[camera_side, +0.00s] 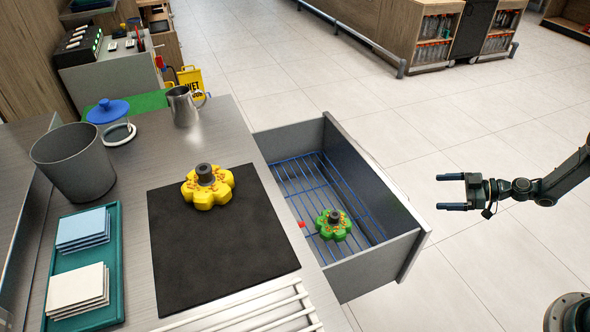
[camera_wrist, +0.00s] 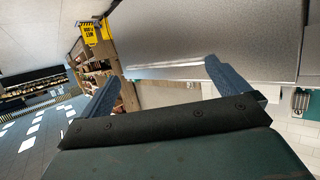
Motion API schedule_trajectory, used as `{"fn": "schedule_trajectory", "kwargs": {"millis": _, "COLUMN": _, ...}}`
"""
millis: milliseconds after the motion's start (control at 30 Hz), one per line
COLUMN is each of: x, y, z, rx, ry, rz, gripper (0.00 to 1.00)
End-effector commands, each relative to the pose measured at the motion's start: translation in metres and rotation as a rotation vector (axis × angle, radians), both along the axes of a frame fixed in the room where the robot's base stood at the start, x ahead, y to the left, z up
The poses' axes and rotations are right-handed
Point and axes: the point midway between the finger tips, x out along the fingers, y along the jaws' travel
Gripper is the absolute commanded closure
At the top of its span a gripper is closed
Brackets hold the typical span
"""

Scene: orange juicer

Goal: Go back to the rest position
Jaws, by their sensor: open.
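My gripper (camera_side: 455,192) is open and empty. In the side view it hangs in the air to the right of the open drawer (camera_side: 415,250), clear of its front panel. My gripper's two blue-grey fingers stand wide apart in the wrist view (camera_wrist: 158,84), with nothing between them. A yellow flower-shaped piece with a dark knob (camera_side: 208,187) sits on the black mat (camera_side: 215,262) on the counter. A green flower-shaped piece with a dark knob (camera_side: 333,225) lies inside the drawer on the blue wire rack (camera_side: 312,180).
The counter holds a grey bin (camera_side: 75,165), a teal tray (camera_side: 112,275) with blue and white stacks, a metal pitcher (camera_side: 185,105), a blue lid (camera_side: 108,110) and a white rack (camera_side: 260,312). The drawer juts out over the tiled floor. The space around my gripper is free.

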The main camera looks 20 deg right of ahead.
Motion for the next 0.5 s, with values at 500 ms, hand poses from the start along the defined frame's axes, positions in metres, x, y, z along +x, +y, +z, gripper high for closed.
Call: {"fn": "schedule_trajectory", "kwargs": {"millis": 500, "x": -0.03, "y": -0.036, "z": 0.017, "rx": -0.001, "ry": -0.001, "rz": -0.004, "gripper": 0.0}}
